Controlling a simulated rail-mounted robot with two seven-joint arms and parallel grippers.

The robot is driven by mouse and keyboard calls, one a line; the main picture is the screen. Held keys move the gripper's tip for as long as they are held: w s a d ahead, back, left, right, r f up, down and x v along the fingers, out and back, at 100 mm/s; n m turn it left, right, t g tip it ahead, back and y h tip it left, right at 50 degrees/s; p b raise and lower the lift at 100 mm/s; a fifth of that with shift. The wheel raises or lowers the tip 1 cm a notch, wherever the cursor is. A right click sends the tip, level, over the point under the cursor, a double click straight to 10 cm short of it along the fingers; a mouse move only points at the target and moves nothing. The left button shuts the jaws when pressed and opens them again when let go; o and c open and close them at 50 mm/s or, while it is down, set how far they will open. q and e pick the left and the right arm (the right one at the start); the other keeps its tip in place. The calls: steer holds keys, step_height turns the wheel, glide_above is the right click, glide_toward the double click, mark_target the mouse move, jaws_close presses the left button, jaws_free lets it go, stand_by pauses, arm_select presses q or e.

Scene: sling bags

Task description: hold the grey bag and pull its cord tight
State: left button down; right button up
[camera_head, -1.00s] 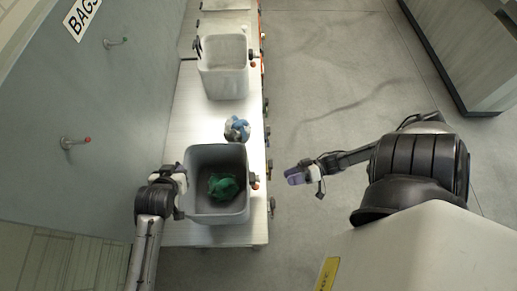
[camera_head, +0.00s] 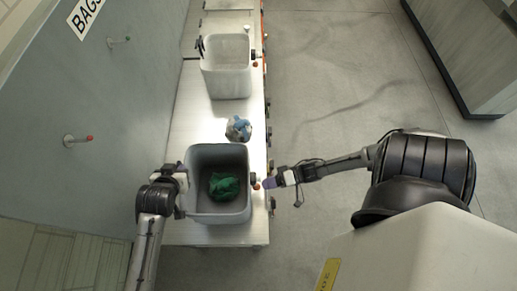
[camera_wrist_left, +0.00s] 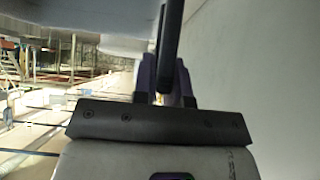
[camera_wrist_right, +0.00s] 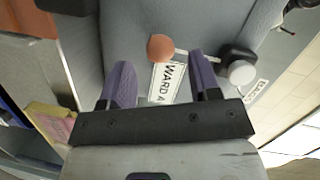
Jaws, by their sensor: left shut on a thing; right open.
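The grey bag (camera_head: 219,148) stands open on the bench with a green bundle (camera_head: 224,187) inside. My left gripper (camera_head: 181,178) is at its left side. In the left wrist view the left gripper (camera_wrist_left: 165,80) is shut on a dark upright bar (camera_wrist_left: 171,35), seemingly the bag's handle. My right gripper (camera_head: 268,184) is open, just right of the bag. In the right wrist view an orange ball (camera_wrist_right: 160,47), seemingly the cord end, lies ahead between the right gripper's (camera_wrist_right: 162,85) fingers. A black piece with a white knob (camera_wrist_right: 242,72) is beside the right finger.
A paler bag (camera_head: 226,83) stands farther back on the bench (camera_head: 190,121). A blue and grey bundle (camera_head: 238,129) sits just behind the grey bag. A wall with pegs (camera_head: 78,140) is at the left. The floor (camera_head: 330,100) to the right is clear.

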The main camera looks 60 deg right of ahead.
mark_target(256, 187)
steer(key=shift+x, duration=1.45)
jaws_close()
